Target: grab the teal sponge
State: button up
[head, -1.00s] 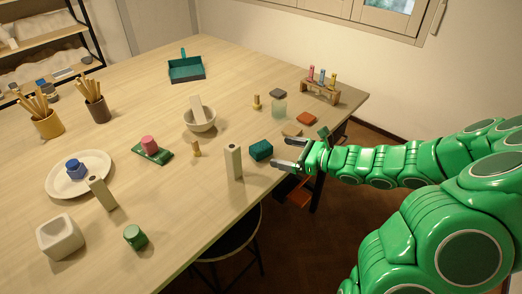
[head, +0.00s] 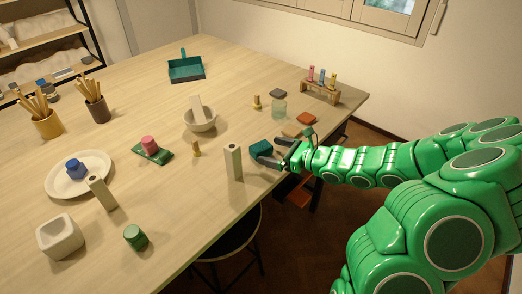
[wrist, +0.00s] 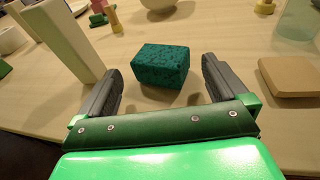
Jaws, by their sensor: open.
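The teal sponge (head: 260,149) is a small dark teal block lying on the wooden table near its right front edge. In the wrist view the sponge (wrist: 161,65) sits ahead of my gripper (wrist: 160,82), centred between the two grey fingers and slightly beyond their tips. My gripper (head: 275,152) is open, with the fingers pointing left at the sponge. In the head view the fingers partly cover its right side. Whether a finger touches it is not clear.
A tall pale block (head: 233,162) stands close to the left of the sponge. A tan flat block (wrist: 291,76) lies to the right in the wrist view, with a glass jar (head: 279,108) behind. A white bowl (head: 200,119) is further back. A stool (head: 230,240) stands below the table edge.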

aim_at(267, 148)
jog(key=shift+x, duration=1.3)
jog(key=c, duration=0.8)
jog(key=shift+o, duration=0.2)
jog(key=shift+r, duration=5)
